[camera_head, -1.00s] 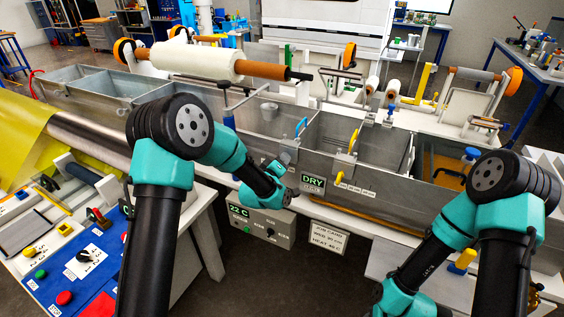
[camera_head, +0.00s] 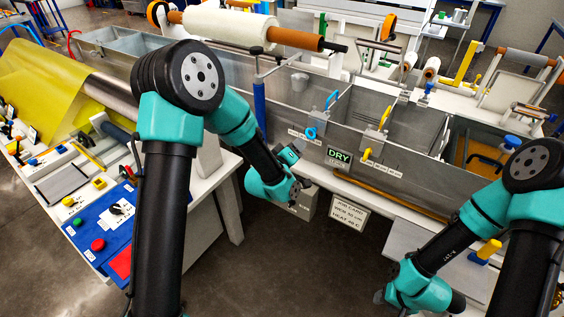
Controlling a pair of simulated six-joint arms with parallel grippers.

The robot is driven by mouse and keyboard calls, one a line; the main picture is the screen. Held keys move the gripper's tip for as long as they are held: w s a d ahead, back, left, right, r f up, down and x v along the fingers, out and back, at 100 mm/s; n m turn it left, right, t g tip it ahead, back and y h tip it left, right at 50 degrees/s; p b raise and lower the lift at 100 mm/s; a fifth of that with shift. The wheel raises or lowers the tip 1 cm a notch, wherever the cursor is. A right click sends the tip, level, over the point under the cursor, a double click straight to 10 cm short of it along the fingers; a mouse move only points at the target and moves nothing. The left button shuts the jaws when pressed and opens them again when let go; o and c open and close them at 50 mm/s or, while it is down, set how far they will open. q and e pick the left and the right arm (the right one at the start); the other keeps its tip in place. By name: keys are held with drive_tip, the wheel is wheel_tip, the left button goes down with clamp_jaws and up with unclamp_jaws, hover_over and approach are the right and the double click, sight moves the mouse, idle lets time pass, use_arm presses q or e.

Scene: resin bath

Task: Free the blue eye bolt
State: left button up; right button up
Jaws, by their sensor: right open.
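The blue eye bolt (camera_head: 310,133) is a small blue ring on the front wall of the metal bath (camera_head: 420,172). It sits below a clamp with a blue handle (camera_head: 331,98), left of the DRY sign.
A yellow-handled clamp (camera_head: 384,117) and a yellow knob (camera_head: 367,154) are right of the DRY sign (camera_head: 338,157). A white roll (camera_head: 228,29) hangs above the bath. A control panel (camera_head: 105,215) is at left. A grey side table (camera_head: 440,255) lies below the bath's right part.

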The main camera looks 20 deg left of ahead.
use_arm(q)
drive_tip(key=v, duration=0.8)
drive_tip(key=shift+s, duration=0.2)
drive_tip(key=shift+a, duration=0.1)
drive_tip(key=s+a+f+m+g+y, duration=0.15)
drive_tip(key=s+f+g, duration=0.25)
drive_tip(key=f, duration=0.4)
drive_tip(key=s+a+f+m+g, duration=0.1)
drive_tip(key=s+a+f+g, duration=0.1)
drive_tip(key=s+f+g, duration=0.45)
drive_tip(key=s+a+f+m+g+y, duration=0.1)
drive_tip(key=s+a+f+m, duration=0.1)
drive_tip(key=f, duration=0.8)
drive_tip(key=s+f+g, duration=0.4)
drive_tip(key=s+g, duration=0.1)
drive_tip(key=s, duration=0.4)
drive_tip(key=shift+a+f+m+h, duration=0.2)
drive_tip(key=shift+f+m+h, duration=0.1)
drive_tip(key=shift+m+h, duration=0.15)
